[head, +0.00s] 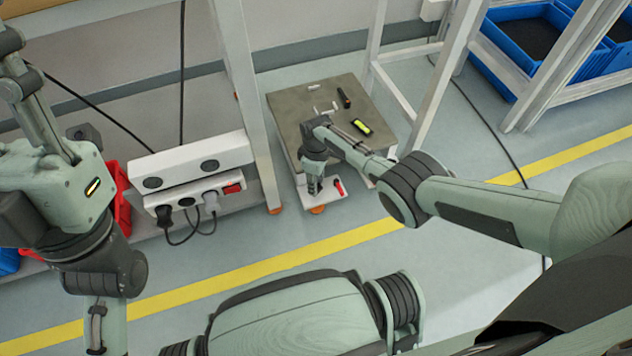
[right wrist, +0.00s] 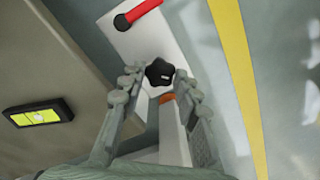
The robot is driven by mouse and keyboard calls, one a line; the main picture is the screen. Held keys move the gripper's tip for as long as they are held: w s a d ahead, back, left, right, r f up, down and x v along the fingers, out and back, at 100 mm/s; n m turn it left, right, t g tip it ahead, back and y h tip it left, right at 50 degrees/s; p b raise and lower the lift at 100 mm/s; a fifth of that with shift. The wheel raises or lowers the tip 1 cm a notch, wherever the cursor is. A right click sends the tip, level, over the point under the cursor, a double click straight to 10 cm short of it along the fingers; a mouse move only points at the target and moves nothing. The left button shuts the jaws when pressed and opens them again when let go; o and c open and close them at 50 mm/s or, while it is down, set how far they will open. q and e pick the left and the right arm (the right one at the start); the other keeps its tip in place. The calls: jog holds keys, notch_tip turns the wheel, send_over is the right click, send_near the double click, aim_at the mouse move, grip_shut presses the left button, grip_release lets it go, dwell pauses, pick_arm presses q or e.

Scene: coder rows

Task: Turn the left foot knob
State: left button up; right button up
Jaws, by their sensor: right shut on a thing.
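A black lobed foot knob (right wrist: 159,72) shows between the fingertips of my right gripper (right wrist: 158,88) in the right wrist view. The fingers are closed on its two sides. In the head view my right gripper (head: 314,186) points down at the white front ledge of a low unit (head: 326,197), and the knob cannot be made out there. A red lever with a black end (head: 338,187) is just right of the gripper; it also shows in the right wrist view (right wrist: 137,14). My left gripper (head: 40,115) is raised at the left edge, and its fingers are unclear.
The unit's brown top (head: 290,110) carries a black device with a yellow screen (head: 362,127) and small loose parts. A white socket box (head: 190,165) with plugged cables stands to the left. White frame posts (head: 248,100) flank the unit. Blue bins (head: 500,60) are at upper right.

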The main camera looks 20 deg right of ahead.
jog(key=shift+d+n, duration=0.1)
jog(key=shift+n, duration=1.9)
jog(key=o, duration=1.1)
jog(key=shift+r, duration=0.1)
jog(key=shift+o, duration=0.2)
